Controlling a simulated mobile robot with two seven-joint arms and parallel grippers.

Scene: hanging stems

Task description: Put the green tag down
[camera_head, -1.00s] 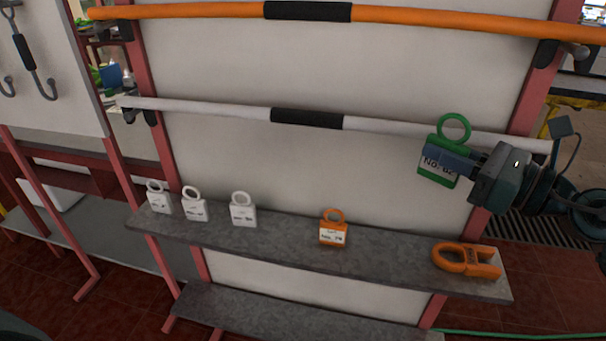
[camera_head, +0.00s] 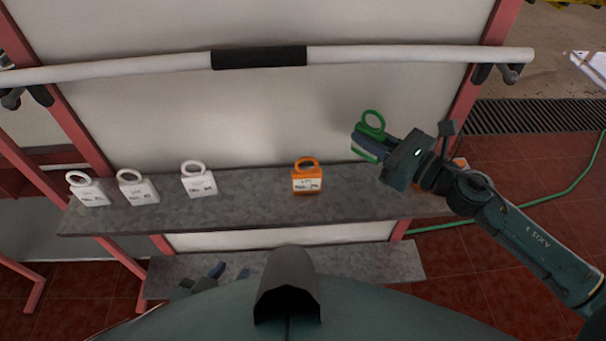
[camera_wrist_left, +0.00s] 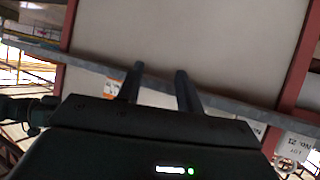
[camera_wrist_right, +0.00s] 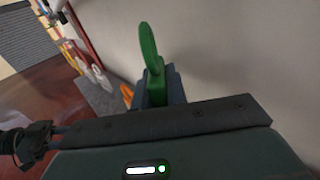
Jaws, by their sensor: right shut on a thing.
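The green tag (camera_head: 371,122) has a ring on top and is held near the right end of the upper shelf (camera_head: 255,207). My right gripper (camera_head: 368,145) is shut on its body, which the fingers partly hide. The tag appears raised above the shelf; I cannot tell the exact gap. In the right wrist view the green tag (camera_wrist_right: 150,50) stands between the fingers, close to the pale panel. My left gripper (camera_head: 228,273) is low in the head view, near the lower shelf. Its fingers are apart and empty in the left wrist view (camera_wrist_left: 160,80).
An orange tag (camera_head: 307,183) stands mid-shelf. White tags (camera_head: 88,192), (camera_head: 138,191) and (camera_head: 198,183) stand toward the left. An orange object (camera_head: 460,162) is mostly hidden behind my right arm. A white rail (camera_head: 130,68) crosses above. The shelf is bare just right of the orange tag.

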